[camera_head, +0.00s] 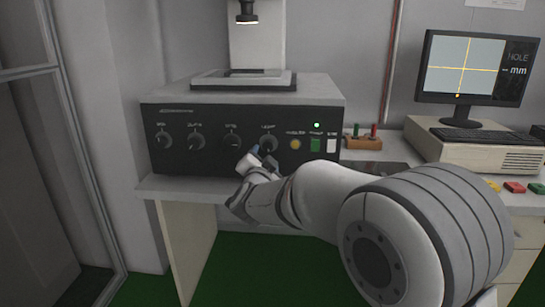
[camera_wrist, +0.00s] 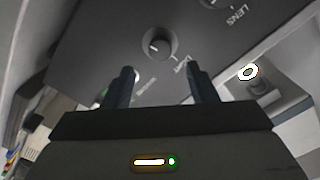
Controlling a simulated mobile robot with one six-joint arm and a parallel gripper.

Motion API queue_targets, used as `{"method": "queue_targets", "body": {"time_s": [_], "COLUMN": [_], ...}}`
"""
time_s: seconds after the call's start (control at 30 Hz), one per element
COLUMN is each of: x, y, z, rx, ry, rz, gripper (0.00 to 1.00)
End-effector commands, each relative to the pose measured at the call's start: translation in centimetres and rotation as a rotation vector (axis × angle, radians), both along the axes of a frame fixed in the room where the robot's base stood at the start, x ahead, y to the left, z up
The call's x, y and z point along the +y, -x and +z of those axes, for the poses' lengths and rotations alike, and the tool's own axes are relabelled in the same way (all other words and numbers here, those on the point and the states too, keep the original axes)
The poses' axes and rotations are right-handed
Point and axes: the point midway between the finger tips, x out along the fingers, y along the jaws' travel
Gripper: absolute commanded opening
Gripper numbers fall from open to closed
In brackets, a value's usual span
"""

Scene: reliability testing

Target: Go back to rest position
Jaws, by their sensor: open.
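My gripper (camera_head: 258,151) is in front of the right end of the knob row on a dark control panel (camera_head: 180,158). In the wrist view, its two dark fingers (camera_wrist: 162,76) are apart with nothing between them. A round black knob (camera_wrist: 160,43) lies just beyond the fingertips, and I see a gap to it. In the head view, the rightmost knob (camera_head: 268,142) is just above and right of the gripper. My arm reaches in from the lower right and hides part of the bench front.
The instrument box stands on a bench (camera_head: 170,188) with a stage (camera_head: 243,79) on top. Yellow (camera_head: 295,144) and green (camera_head: 316,145) buttons sit right of the knobs. A wooden holder (camera_head: 362,143), monitor (camera_head: 475,68) and keyboard (camera_head: 480,135) are further right. Green floor is open below.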

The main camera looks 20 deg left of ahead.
Motion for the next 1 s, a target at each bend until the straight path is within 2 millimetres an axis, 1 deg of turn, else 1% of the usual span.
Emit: {"method": "queue_targets", "body": {"time_s": [0.1,0.17,0.27,0.37,0.4,0.47,0.5,0.53,0.57,0.6,0.67,0.7,0.77,0.8,0.87,0.9,0.97,1.0], "x": [0.0,-0.4,-2.2,-5.7,-7.4,-10.3,-12.3,-13.8,-15.3,-17.3,-20.4,-22.5,-25.7,-27.8,-30.8,-32.6,-35.0,-36.4], "y": [0.0,-0.1,-0.3,-0.1,0.2,1.1,1.9,2.6,3.4,4.6,6.7,8.4,11.1,13.1,16.3,18.4,21.6,23.5], "z": [0.1,0.6,2.6,5.6,6.7,8.2,8.9,9.4,9.8,10.3,10.9,11.3,11.7,12.0,12.4,12.5,12.7,12.8], "rx": [0.0,0.005,0.034,0.098,0.134,0.195,0.239,0.273,0.31,0.36,0.441,0.498,0.589,0.653,0.751,0.819,0.912,0.969], "ry": [0.001,0.006,0.038,0.11,0.149,0.212,0.255,0.287,0.319,0.362,0.425,0.466,0.526,0.563,0.614,0.645,0.683,0.704], "rz": [0.001,0.005,0.031,0.084,0.109,0.147,0.169,0.185,0.2,0.218,0.242,0.255,0.272,0.279,0.289,0.293,0.296,0.297], "gripper": [0.52,0.52,0.52,0.52,0.52,0.52,0.52,0.52,0.52,0.52,0.52,0.52,0.52,0.52,0.52,0.52,0.52,0.52]}}
